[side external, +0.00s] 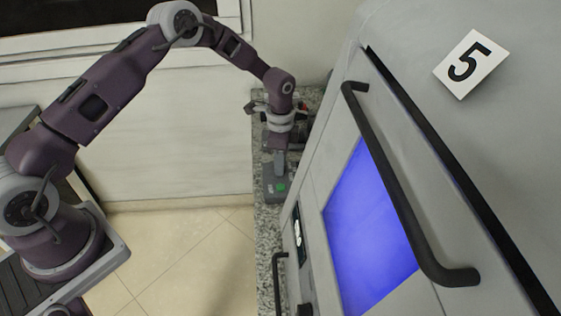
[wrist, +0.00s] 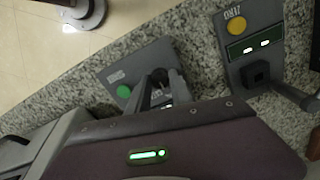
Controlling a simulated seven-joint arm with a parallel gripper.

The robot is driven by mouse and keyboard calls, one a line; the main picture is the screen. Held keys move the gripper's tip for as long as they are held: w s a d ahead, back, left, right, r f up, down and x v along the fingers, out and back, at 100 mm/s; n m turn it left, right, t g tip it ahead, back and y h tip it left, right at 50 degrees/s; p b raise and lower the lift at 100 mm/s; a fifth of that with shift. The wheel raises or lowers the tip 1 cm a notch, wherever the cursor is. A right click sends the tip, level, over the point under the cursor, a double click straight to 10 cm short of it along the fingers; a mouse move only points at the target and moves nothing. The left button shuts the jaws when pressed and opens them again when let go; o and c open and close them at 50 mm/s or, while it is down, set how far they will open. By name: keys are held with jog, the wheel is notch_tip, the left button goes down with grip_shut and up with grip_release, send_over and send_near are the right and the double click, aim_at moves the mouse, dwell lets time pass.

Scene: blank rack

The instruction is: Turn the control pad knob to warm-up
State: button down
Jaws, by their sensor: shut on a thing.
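The control pad (side external: 270,195) is a grey box with a green round button on the granite counter. It also shows in the wrist view (wrist: 113,75), where its small label is too blurred to read. My gripper (side external: 281,168) points down onto the pad from above. In the wrist view my gripper (wrist: 163,92) has its fingers at a dark knob (wrist: 159,75) beside the green button and is shut on it. The fingers hide much of the knob, so I cannot tell its setting.
A second grey panel (wrist: 232,46) with a yellow button, a lit display and a black knob stands to the right. In the side external view, a large grey machine (side external: 470,180) with a blue window and black handle stands close right of my gripper. The granite counter (wrist: 195,35) is narrow.

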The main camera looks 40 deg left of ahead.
jog(key=n, duration=1.1)
dwell(0.3)
jog(key=shift+n, duration=0.4)
jog(key=c, duration=1.2)
grip_release()
jog(key=shift+o, duration=0.2)
notch_tip(320, 180, up, 7)
jog(key=shift+r, duration=0.1)
jog(key=shift+r, duration=0.1)
